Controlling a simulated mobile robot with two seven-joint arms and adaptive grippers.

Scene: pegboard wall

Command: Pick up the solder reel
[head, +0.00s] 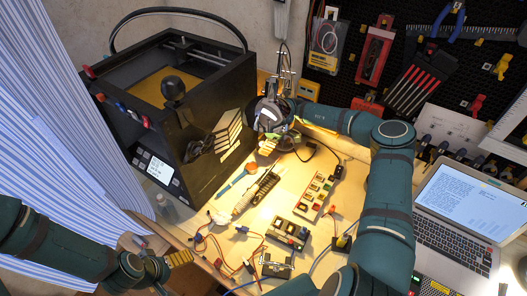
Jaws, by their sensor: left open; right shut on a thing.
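My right gripper (266,149) is beside the black box-shaped machine, above the back part of the lit worktop (232,207). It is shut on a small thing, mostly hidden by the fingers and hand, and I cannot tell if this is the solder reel. I cannot make out a solder reel for certain elsewhere in view. My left gripper (178,272) is at the lower left by the front edge of the worktop, open and with nothing seen in it.
The black machine (205,135) stands at the left. Red and blue leads (215,250), a power strip (314,196) and small devices crowd the worktop. A laptop (450,235) is at the right. Tools hang on the dark pegboard (400,50). A striped curtain (60,120) hangs at the left.

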